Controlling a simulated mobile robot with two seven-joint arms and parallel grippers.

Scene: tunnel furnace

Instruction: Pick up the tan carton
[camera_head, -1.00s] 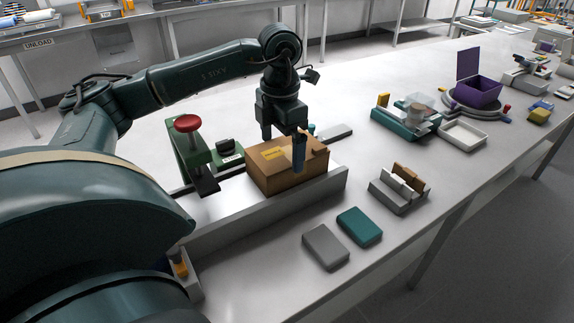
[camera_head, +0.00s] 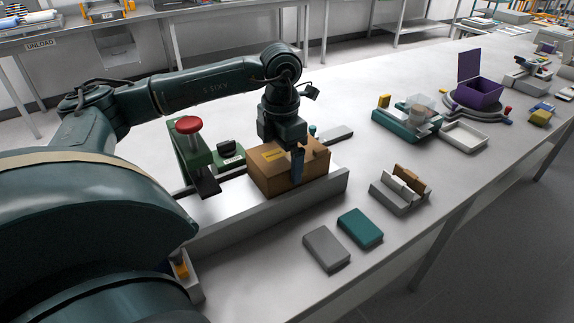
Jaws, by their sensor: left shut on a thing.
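The tan carton (camera_head: 272,180) sits behind the low grey rail on the table, with a yellow label on its top. My left gripper (camera_head: 288,160) reaches down over the carton from above. One finger lies against the carton's front side; the other finger is hidden behind the gripper and carton. The gripper is shut on the carton. The carton looks level, and I cannot tell whether it is clear of the surface. My right gripper is not in view.
A green press with a red knob (camera_head: 188,125) stands left of the carton. The grey rail (camera_head: 270,206) runs in front. Grey (camera_head: 326,248) and teal (camera_head: 360,228) blocks and a slotted grey holder (camera_head: 392,198) lie to the right. The table behind the carton is mostly clear.

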